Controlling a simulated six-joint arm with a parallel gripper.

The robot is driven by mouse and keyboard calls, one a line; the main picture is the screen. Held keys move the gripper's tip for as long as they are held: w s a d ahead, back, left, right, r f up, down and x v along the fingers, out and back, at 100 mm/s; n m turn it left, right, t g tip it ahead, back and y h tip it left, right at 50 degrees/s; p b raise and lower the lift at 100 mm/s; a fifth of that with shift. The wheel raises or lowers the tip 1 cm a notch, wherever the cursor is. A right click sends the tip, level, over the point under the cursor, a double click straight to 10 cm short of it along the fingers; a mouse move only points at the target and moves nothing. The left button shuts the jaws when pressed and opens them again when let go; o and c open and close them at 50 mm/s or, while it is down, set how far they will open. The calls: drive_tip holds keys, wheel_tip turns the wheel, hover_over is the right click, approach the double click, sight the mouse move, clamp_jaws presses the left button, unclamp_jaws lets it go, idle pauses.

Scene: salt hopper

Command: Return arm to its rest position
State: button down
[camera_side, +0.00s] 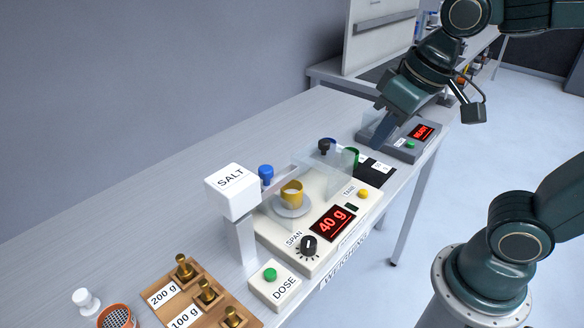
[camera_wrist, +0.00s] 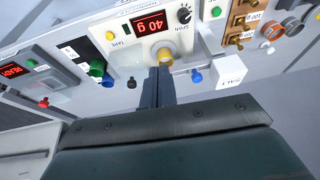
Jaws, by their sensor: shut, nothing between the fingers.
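My gripper (camera_side: 377,138) is shut and empty. In the side view its fingers point down at the far end of the bench, in front of the grey unit with a red display (camera_side: 424,132). In the wrist view the closed fingers (camera_wrist: 158,75) reach toward the weighing scale, overlapping the picture just below the yellow cup (camera_wrist: 165,57). The yellow cup (camera_side: 292,192) stands on the scale's round pan, well apart from my gripper in the side view. The scale display (camera_side: 333,223) reads 40 g.
Clear shield panels (camera_side: 316,172) stand around the pan. The salt hopper (camera_side: 232,192) rises left of the scale, with the green DOSE button (camera_side: 270,274) in front. A wooden weight rack (camera_side: 195,298) sits at the near end. Blue, green and black items (camera_side: 266,172) stand behind the scale.

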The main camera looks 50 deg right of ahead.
drive_tip(key=s+d+t, duration=0.1)
drive_tip(key=s+d, duration=0.3)
drive_tip(key=s, duration=0.1)
drive_tip(key=shift+s+f+h, duration=0.15)
drive_tip(key=shift+h, duration=0.25)
